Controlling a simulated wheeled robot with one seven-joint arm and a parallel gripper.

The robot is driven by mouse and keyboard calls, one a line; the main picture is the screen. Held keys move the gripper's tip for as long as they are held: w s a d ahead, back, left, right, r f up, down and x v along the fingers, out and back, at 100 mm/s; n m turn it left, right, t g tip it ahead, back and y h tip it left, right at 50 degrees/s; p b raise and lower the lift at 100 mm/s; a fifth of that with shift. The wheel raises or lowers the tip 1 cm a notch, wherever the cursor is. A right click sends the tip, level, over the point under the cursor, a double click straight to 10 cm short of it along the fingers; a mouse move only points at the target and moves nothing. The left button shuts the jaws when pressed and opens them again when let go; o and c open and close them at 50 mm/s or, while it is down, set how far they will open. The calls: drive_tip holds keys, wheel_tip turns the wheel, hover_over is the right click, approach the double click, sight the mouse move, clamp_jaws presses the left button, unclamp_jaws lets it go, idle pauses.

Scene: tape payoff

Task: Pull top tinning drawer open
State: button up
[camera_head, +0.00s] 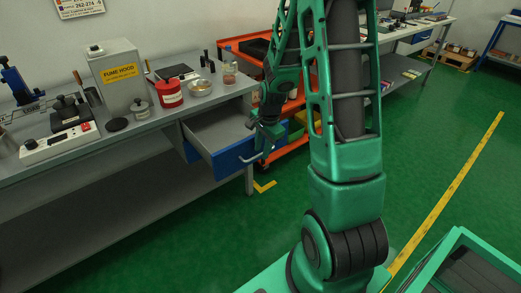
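The drawer (232,157) has a blue front and a grey interior, and it hangs under the right end of the grey bench (115,143). It stands partly pulled out, and its inside looks empty from here. A light bar handle (252,159) runs across its front. My gripper (262,154) is at the right part of the drawer front, close to the handle. The fingers are small and dark here, so I cannot tell whether they are closed around the handle or only beside it.
On the bench stand a fume hood box (117,84), a red can (168,94), a metal bowl (200,87) and a hot plate (60,141). An orange cart (289,150) stands right behind my arm. Green floor (440,110) is open to the right.

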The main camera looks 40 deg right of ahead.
drive_tip(key=shift+a, duration=0.1)
wheel_tip(320, 180, up, 10)
drive_tip(key=s, duration=0.1)
drive_tip(key=shift+s+r, duration=0.25)
drive_tip(key=shift+s, duration=0.15)
drive_tip(key=shift+s, duration=0.1)
idle(0.6)
drive_tip(key=s+a+r+n, duration=0.1)
drive_tip(key=s+r+n, duration=0.1)
drive_tip(key=s, duration=0.6)
drive_tip(key=s+a+r+n+g, duration=0.1)
drive_tip(key=s+r+n, duration=0.2)
drive_tip(key=s, duration=0.6)
drive_tip(key=s+a+r+n+g, duration=0.1)
drive_tip(key=s+a+r+n, duration=0.1)
drive_tip(key=s+n, duration=0.4)
drive_tip(key=s+r, duration=0.1)
drive_tip(key=s, duration=0.2)
drive_tip(key=shift+s, duration=0.2)
drive_tip(key=shift+r, duration=0.1)
